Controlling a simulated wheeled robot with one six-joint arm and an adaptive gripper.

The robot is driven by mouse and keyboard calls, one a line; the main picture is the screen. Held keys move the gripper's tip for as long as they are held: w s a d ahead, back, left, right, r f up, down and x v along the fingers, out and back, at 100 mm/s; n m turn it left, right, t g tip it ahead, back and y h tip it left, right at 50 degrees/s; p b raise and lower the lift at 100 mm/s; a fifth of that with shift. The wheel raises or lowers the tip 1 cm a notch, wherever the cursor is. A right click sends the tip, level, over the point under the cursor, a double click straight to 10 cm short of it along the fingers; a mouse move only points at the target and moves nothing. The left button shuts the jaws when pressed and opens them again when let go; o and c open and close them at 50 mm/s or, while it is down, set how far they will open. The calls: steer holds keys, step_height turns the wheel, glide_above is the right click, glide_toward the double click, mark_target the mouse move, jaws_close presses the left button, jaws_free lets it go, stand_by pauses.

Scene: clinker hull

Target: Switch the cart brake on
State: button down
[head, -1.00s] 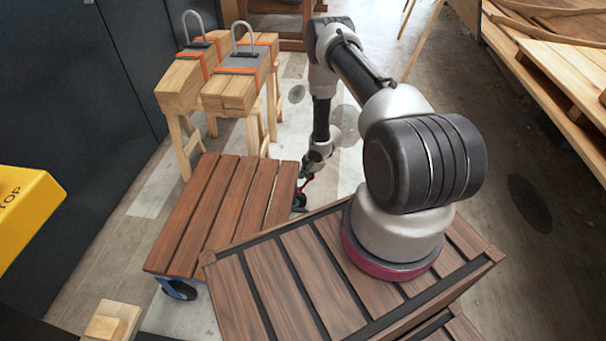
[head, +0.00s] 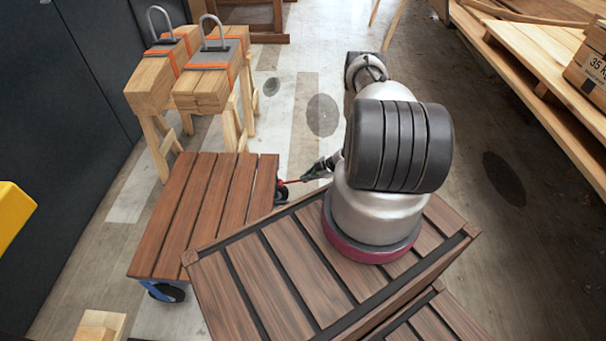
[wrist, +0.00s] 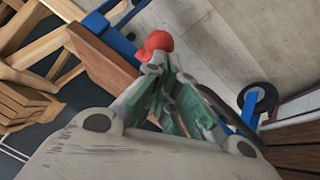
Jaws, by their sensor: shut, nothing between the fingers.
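The cart (head: 200,215) has a slatted brown wooden top, a blue frame and dark wheels, and stands left of my base. A red lever (head: 291,181) sticks out sideways from its right edge, above a wheel (head: 281,193). In the wrist view its rounded red end (wrist: 158,42) shows just beyond my fingertips. My gripper (head: 308,175) is shut and empty, at the lever's outer end. In the wrist view my gripper (wrist: 160,72) reaches close to the red end; I cannot tell whether they touch. The lever's shaft is mostly hidden there.
Two sawhorses carry wooden beams (head: 205,88) with clamps behind the cart. A yellow block (head: 14,215) is at the left edge. A wooden platform (head: 545,65) stands at the right. The floor behind my arm is clear.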

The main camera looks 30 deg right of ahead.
steer(key=shift+s+d+f, duration=0.15)
steer(key=shift+d+f, duration=0.05)
steer(key=shift+f, duration=0.2)
steer(key=shift+s+d+f, duration=0.1)
steer(key=shift+d+f, duration=0.1)
steer(key=shift+f, duration=0.2)
